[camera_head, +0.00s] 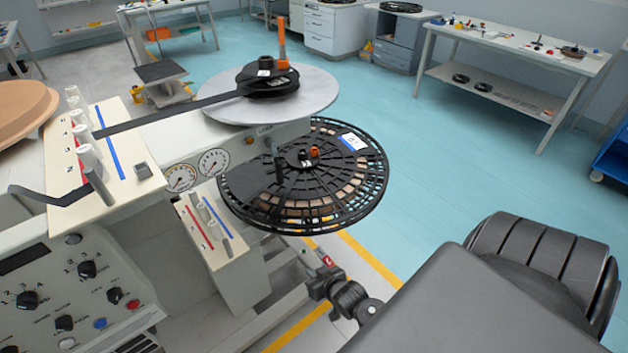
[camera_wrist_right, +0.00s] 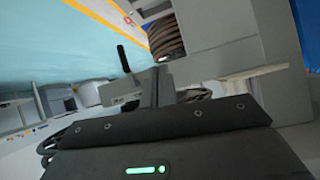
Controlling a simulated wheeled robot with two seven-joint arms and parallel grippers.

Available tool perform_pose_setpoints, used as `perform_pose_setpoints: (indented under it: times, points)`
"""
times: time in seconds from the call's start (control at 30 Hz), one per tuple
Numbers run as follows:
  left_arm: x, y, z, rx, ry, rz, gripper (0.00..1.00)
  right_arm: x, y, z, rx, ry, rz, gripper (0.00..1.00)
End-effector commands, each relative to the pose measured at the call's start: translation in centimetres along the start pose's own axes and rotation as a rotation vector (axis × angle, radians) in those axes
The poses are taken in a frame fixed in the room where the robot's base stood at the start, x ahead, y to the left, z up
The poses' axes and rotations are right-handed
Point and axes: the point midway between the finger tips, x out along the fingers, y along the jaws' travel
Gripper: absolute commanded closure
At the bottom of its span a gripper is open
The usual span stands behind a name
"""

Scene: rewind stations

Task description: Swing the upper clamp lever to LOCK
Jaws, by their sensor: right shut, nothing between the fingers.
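The upper clamp (camera_head: 268,80) is a stacked black hub on a light grey disc, with dark web running to it from the left. An orange lever (camera_head: 282,42) stands nearly upright at its right side. No LOCK mark can be read. My right gripper (camera_wrist_right: 157,78) shows in the right wrist view, with its dark fingers shut and nothing held. A short black rod (camera_wrist_right: 123,58) stands beyond the fingers, apart from them; I cannot tell what it belongs to. In the head view my grey right arm fills the lower right, well away from the upper clamp. My left gripper is out of view.
Below the disc is a black spoked reel (camera_head: 300,190) with a small orange knob (camera_head: 314,153). Gauges and a control panel (camera_head: 70,300) stand at left. A workbench (camera_head: 520,50) is at the back right. The blue floor between is open.

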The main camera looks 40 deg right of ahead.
Motion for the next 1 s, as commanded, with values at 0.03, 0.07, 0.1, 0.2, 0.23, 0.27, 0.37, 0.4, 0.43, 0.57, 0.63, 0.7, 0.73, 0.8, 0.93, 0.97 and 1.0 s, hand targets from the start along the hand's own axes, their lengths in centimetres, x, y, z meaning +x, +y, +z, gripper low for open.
perform_pose_setpoints:
  times: [0.03, 0.07, 0.1, 0.2, 0.23, 0.27, 0.37, 0.4, 0.43, 0.57, 0.63, 0.7, 0.73, 0.8, 0.93, 0.97, 1.0]
  points:
    - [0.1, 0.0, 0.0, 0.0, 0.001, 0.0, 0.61, 0.2, 0.0, 0.7, -0.003, -0.012, -0.001, 1.0]
    - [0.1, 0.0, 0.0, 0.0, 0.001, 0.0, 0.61, 0.3, -0.1, 1.1, -0.005, -0.017, -0.001, 1.0]
    - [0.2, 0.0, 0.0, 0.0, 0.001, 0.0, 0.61, 0.3, -0.1, 1.5, -0.007, -0.025, -0.001, 1.0]
    - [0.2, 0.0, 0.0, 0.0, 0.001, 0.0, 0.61, 0.5, -0.1, 2.2, -0.011, -0.037, -0.002, 1.0]
    - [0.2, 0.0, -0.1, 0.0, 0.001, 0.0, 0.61, 0.5, -0.1, 2.3, -0.012, -0.039, -0.002, 1.0]
    - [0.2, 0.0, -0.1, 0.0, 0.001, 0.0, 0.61, 0.5, -0.1, 2.5, -0.012, -0.042, -0.002, 1.0]
    - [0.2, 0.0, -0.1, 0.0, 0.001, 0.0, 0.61, 0.6, -0.1, 2.7, -0.014, -0.046, -0.002, 1.0]
    - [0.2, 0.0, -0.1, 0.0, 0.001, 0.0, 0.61, 0.6, -0.1, 2.8, -0.014, -0.047, -0.002, 1.0]
    - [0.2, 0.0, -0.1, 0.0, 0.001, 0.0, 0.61, 0.6, -0.1, 2.8, -0.014, -0.047, -0.002, 1.0]
    - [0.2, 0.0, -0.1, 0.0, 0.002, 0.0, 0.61, 0.6, -0.1, 2.8, -0.014, -0.047, -0.002, 1.0]
    - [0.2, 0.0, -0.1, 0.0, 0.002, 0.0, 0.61, 0.6, -0.1, 2.8, -0.014, -0.047, -0.002, 1.0]
    - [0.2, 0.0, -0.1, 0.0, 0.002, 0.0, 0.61, 0.6, -0.1, 2.7, -0.014, -0.047, -0.002, 1.0]
    - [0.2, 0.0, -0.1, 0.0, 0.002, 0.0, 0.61, 0.6, -0.1, 2.7, -0.014, -0.047, -0.002, 1.0]
    - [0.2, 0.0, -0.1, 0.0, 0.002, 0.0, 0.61, 0.6, -0.1, 2.7, -0.014, -0.047, -0.002, 1.0]
    - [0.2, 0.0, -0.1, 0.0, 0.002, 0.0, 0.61, 0.6, -0.1, 2.7, -0.016, -0.046, -0.002, 1.0]
    - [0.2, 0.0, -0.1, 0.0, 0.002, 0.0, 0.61, 0.6, -0.1, 2.7, -0.023, -0.045, -0.002, 1.0]
    - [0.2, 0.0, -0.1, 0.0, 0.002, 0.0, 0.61, 0.6, -0.1, 2.8, -0.041, -0.041, -0.003, 1.0]
